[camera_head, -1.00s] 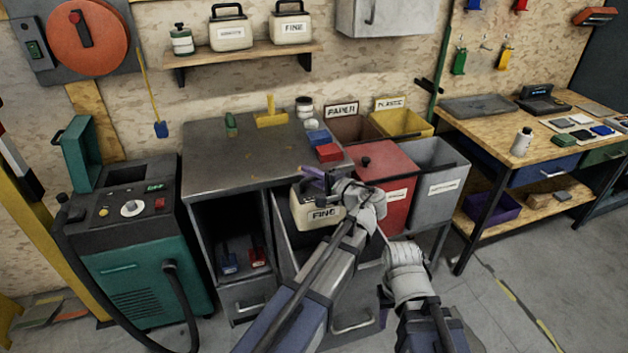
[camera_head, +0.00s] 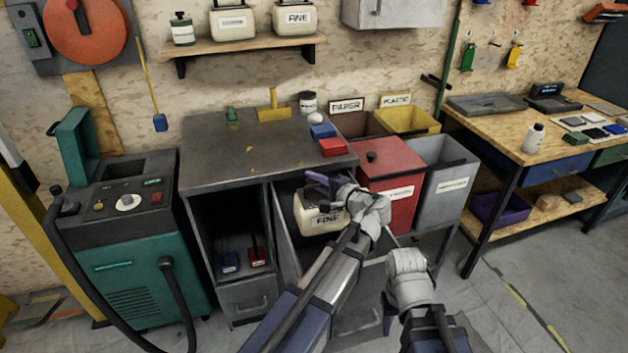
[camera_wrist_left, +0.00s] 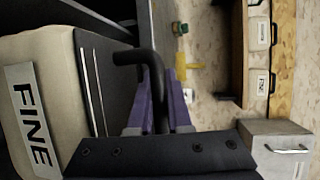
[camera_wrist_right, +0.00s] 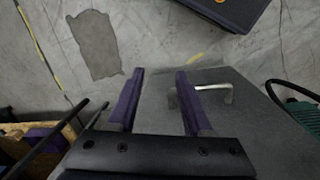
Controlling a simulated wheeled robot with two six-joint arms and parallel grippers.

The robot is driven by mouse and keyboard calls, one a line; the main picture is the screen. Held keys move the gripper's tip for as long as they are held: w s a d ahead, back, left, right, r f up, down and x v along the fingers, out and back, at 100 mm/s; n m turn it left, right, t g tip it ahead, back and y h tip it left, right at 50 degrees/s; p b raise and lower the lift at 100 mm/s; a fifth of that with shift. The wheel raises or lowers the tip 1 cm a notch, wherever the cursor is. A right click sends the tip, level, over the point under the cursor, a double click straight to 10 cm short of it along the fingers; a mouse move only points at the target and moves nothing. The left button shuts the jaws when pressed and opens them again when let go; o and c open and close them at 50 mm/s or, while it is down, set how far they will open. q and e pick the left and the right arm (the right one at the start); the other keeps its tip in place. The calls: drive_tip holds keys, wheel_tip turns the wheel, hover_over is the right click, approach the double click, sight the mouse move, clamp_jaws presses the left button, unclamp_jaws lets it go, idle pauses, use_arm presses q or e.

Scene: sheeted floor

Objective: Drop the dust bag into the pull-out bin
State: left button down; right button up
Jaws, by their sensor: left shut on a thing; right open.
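A beige dust bag (camera_head: 312,219) with a dark top and a FINE label hangs from my left gripper (camera_head: 322,181) at the mouth of the pull-out bin (camera_head: 281,232), below the bench front edge. In the left wrist view my left gripper (camera_wrist_left: 160,98) has its purple fingers shut on the bag's black handle (camera_wrist_left: 138,57). The dust bag (camera_wrist_left: 38,60) fills the left of that view. My left arm hides much of the bin, and I cannot tell how deep the bag sits. My right gripper (camera_wrist_right: 158,78) is open and empty, above a grey panel with a handle (camera_wrist_right: 213,92).
A red lidded bin (camera_head: 389,176) and an open grey bin (camera_head: 450,183) stand right of the pull-out bin. The bench (camera_head: 220,160) overhangs behind it. A teal machine (camera_head: 135,275) with a hose stands left. Floor at the right is clear.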

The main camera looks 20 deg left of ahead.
use_arm(q)
wheel_tip(320, 180, down, 3)
drive_tip(key=shift+f+b, duration=0.15)
drive_tip(key=shift+b, duration=1.1)
drive_tip(key=c, duration=0.8)
unclamp_jaws()
drive_tip(key=shift+o, duration=0.2)
